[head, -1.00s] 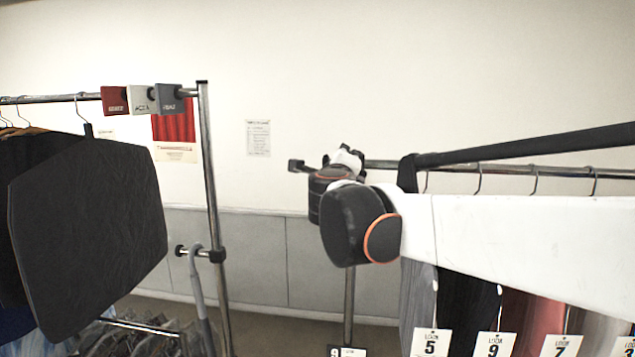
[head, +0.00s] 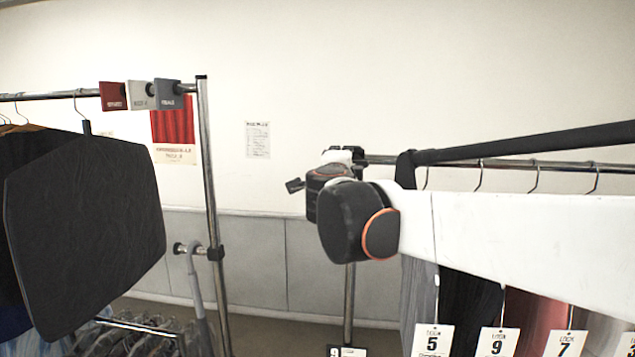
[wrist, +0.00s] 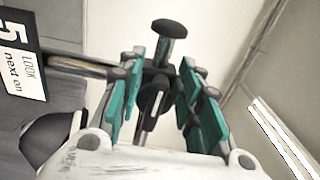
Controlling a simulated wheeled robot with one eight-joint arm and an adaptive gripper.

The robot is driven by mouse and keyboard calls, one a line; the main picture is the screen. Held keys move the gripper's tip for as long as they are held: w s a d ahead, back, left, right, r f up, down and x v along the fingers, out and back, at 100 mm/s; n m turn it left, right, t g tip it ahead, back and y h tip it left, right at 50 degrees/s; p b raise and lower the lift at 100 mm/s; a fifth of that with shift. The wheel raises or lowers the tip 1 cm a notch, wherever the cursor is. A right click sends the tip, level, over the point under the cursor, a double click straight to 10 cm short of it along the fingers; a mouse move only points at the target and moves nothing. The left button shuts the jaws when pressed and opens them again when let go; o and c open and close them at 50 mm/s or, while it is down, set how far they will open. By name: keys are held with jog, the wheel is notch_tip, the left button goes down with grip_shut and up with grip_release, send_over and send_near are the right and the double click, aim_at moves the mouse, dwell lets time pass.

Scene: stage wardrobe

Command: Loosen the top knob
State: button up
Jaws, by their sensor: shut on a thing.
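In the wrist view, my gripper (wrist: 162,82) has its teal-padded fingers on both sides of a black slotted part, which I take as the top knob (wrist: 153,100). It is shut on this knob, though the exact contact is partly hidden. Behind the knob is a dark clamp on a metal tube (wrist: 85,66). A short metal stub with a round black cap (wrist: 168,28) sticks out beyond the fingers. In the head view, my dark wrist joints cover most of the gripper and the knob, at the top of the right rack's post (head: 349,300).
The right rack's rail (head: 465,163) carries hooks and garments with numbered tags (head: 432,340). My white arm link passes in front of them. Open space lies between the racks.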

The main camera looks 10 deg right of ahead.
jog(key=shift+s+a+r, duration=0.1)
jog(key=shift+s+a, duration=0.05)
jog(key=shift+s, duration=0.15)
jog(key=o, duration=1)
jog(key=shift+w, duration=0.1)
jog(key=shift+o, duration=0.2)
jog(key=v, duration=1.1)
jog(key=shift+s, duration=0.2)
